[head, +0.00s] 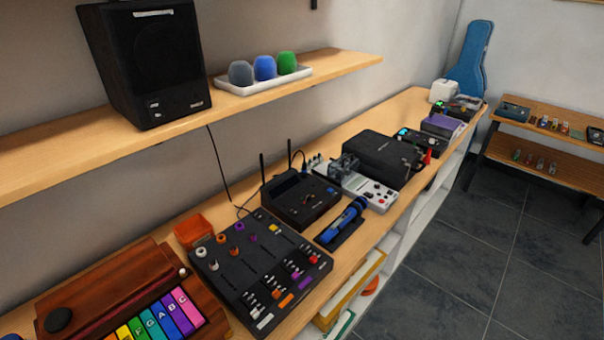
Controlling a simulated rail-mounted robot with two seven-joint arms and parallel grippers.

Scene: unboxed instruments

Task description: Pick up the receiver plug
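A black receiver-like box (300,201) with two upright antennas stands on the long wooden counter, near the middle of the view. A thin dark cable (221,172) hangs from the upper shelf and runs down to the counter just left of this box. Another short cable loops up behind the box, between the antennas and the grey device. I cannot make out the receiver plug for certain; any plug at a cable end is too small or hidden behind the box. Neither of my grippers shows in this view.
A blue microphone in a holder (343,222), a grey device (362,188) and a black case (383,156) crowd the right. A speaker (150,62) stands above.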

